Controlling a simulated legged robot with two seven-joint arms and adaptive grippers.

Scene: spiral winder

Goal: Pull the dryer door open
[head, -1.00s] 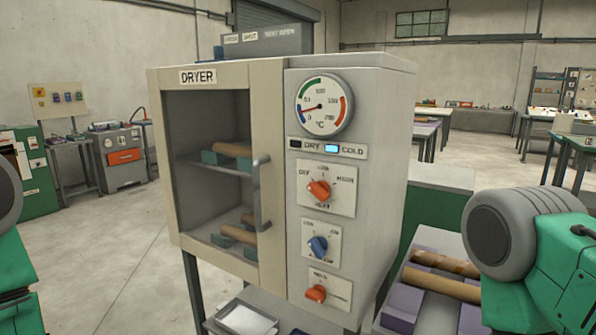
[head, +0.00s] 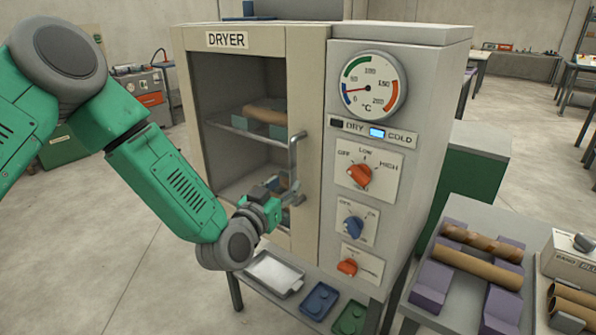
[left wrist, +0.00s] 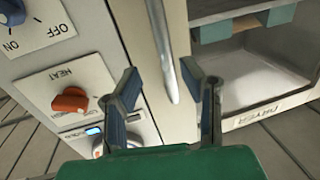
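The dryer (head: 382,215) is a light grey cabinet. Its cream-framed glass door (head: 304,90) looks closed. A grey vertical bar handle (head: 294,156) is on the door's right side. My left gripper (head: 286,193) is at the lower part of the handle. In the left wrist view the two fingers of my left gripper (left wrist: 161,76) are spread apart. The handle (left wrist: 160,40) passes between or just beyond them, with gaps on both sides. Whether the fingers reach past the bar cannot be told. My right gripper is not in view.
A gauge (head: 371,85) and several knobs sit on the panel right of the door. Tubes lie in purple holders (head: 430,283) on a side table. A white tray (head: 274,272) and small trays are on the shelf below. Floor at the left is free.

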